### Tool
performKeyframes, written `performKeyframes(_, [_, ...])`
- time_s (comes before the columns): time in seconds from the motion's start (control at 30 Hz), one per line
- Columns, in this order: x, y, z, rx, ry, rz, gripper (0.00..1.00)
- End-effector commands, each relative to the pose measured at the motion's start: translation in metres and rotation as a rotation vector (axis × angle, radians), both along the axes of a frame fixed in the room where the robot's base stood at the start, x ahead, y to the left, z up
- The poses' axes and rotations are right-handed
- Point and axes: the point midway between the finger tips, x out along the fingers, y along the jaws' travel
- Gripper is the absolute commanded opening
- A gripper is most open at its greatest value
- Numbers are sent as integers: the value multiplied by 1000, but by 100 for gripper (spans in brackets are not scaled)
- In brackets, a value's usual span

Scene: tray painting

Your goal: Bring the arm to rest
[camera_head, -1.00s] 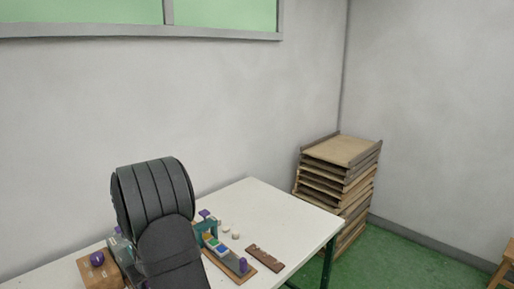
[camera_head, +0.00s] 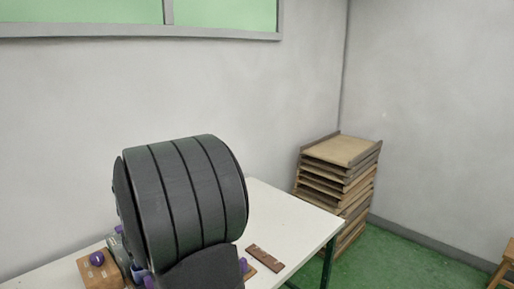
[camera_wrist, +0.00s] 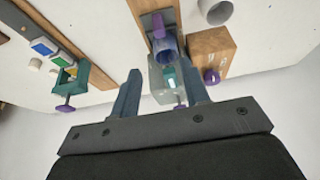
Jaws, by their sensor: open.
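My gripper (camera_wrist: 163,92) shows in the wrist view with its two dark fingers spread apart and nothing held between them. Beyond the fingers are a grey cup-like piece with a purple part (camera_wrist: 166,48) and a grey translucent block, on a wooden strip; I cannot tell how far they are from the fingertips. In the head view my dark arm (camera_head: 185,200) fills the lower left and hides the gripper and much of the table (camera_head: 300,222).
A wooden box with a purple knob (camera_head: 97,259) stands at the table's left. A brown notched strip (camera_head: 265,258) lies on the right part. A paint board with a green clamp (camera_wrist: 72,78) shows at the wrist view's left. Stacked wooden trays (camera_head: 338,170) stand beyond the table.

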Motion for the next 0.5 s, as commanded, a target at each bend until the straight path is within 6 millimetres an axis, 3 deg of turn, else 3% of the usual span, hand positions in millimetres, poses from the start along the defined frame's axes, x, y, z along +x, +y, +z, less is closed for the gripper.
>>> performKeyframes(0.03, [-2,-3,10,2,-3,0,42])
performKeyframes(0.1, [2,2,-11,-4,5,0,42])
performKeyframes(0.5, [22,21,-76,-2,4,-1,42])
